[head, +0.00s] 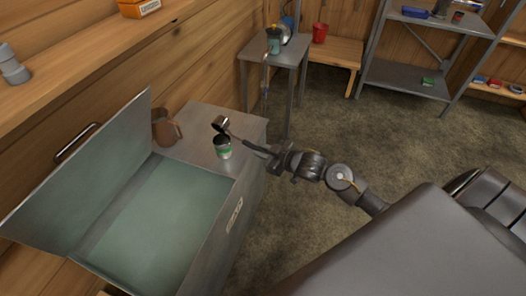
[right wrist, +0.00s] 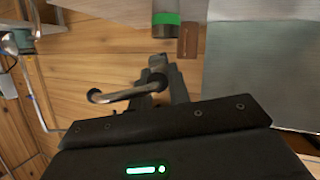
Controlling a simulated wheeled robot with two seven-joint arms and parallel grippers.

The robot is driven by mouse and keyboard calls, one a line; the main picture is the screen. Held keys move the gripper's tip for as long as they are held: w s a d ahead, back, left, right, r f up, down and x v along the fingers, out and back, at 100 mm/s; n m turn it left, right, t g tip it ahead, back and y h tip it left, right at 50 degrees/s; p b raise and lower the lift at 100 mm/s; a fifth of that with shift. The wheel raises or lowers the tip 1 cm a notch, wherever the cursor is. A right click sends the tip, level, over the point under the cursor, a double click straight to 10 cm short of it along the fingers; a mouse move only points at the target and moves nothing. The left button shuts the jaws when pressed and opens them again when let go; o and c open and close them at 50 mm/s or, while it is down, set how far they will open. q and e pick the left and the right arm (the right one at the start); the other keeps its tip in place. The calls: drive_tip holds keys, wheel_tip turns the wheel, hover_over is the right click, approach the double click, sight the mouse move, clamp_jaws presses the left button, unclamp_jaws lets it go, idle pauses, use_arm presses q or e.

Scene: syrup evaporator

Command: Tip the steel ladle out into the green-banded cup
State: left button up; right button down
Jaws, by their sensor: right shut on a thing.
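The green-banded cup (head: 223,149) stands upright on the grey top beside the open metal bin, and it also shows at the top of the right wrist view (right wrist: 166,18). The bowl of the steel ladle (head: 221,125) is just above the cup, its dark opening showing to the head camera. I cannot tell what is in the bowl. My right gripper (head: 274,160) is shut on the ladle's handle, to the right of the cup. In the right wrist view the gripper (right wrist: 165,80) closes by the curved handle end (right wrist: 120,94). My left gripper is not in view.
A brown jug (head: 165,128) stands on the same top, left of the cup. The metal bin (head: 236,196) has its lid (head: 85,180) raised at left. A small table (head: 290,45) with a teal-grey item and a metal shelf (head: 415,76) stand behind. The floor between is clear.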

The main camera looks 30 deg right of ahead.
drive_tip(key=shift+s+a+f+n+b, duration=0.15)
drive_tip(key=shift+f+n+b, duration=0.3)
drive_tip(key=shift+b, duration=0.5)
drive_tip(key=shift+a+r+n+t+h+b, duration=0.1)
drive_tip(key=shift+n+t+h+b, duration=0.15)
drive_tip(key=shift+t+h+b, duration=0.05)
idle(1.4)
drive_tip(key=shift+r+p, duration=0.15)
drive_tip(key=shift+p, duration=0.2)
drive_tip(key=p, duration=0.3)
drive_tip(key=shift+s+r, duration=0.1)
drive_tip(key=shift+r, duration=0.05)
drive_tip(key=shift+f, duration=0.2)
drive_tip(key=shift+p, duration=0.3)
